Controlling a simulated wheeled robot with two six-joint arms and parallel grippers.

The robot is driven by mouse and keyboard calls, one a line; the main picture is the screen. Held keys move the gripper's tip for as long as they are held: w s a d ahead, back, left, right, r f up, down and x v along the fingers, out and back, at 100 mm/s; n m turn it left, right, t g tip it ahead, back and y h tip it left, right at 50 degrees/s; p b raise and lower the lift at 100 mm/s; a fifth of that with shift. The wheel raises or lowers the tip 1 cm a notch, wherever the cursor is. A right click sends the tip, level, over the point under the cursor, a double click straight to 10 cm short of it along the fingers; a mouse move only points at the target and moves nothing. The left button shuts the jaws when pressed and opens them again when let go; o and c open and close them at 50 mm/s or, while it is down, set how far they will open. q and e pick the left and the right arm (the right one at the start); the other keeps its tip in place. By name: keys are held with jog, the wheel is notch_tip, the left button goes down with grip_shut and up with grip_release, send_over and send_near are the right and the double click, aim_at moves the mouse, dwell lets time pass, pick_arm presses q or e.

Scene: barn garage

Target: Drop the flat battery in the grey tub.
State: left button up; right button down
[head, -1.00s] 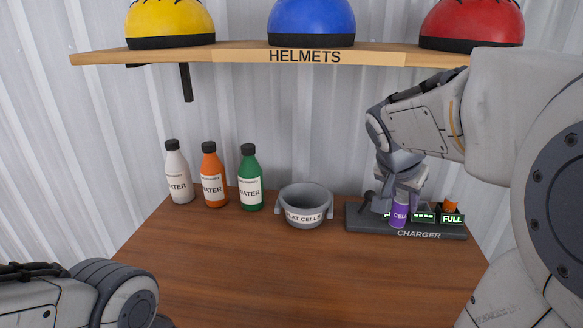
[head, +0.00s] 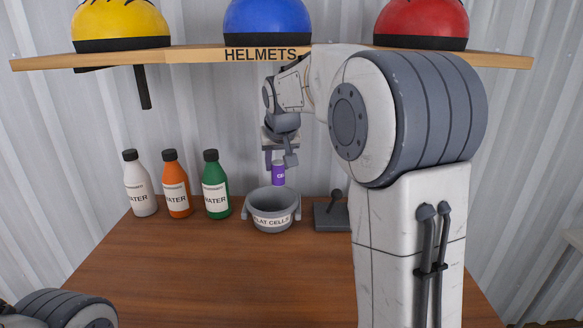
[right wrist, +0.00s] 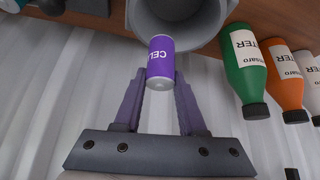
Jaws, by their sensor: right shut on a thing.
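The purple battery (head: 278,175), printed "CELL", is in my right gripper (head: 281,163), held upright above the grey tub (head: 272,222) labelled "FLAT CELLS". In the right wrist view the battery (right wrist: 160,62) sits between the two fingertips of the gripper (right wrist: 160,85), and the tub's rim (right wrist: 140,22) shows just beyond it. The battery is apart from the tub in the head view. My left gripper is not in view; only part of the left arm shows at bottom left.
White, orange and green water bottles (head: 216,190) stand left of the tub. A helmet shelf (head: 200,57) runs above. The front of the wooden table (head: 200,275) is clear.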

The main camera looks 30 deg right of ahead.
aim_at(278, 183)
jog(key=shift+f+b, duration=2.7)
jog(key=shift+f, duration=0.3)
jog(key=shift+r, duration=0.1)
jog(key=shift+c, duration=2)
grip_release()
jog(key=p+v, duration=0.1)
jog(key=v, duration=0.6)
jog(key=shift+s+r, duration=0.15)
jog(key=shift+r, duration=0.05)
jog(key=shift+a, duration=0.1)
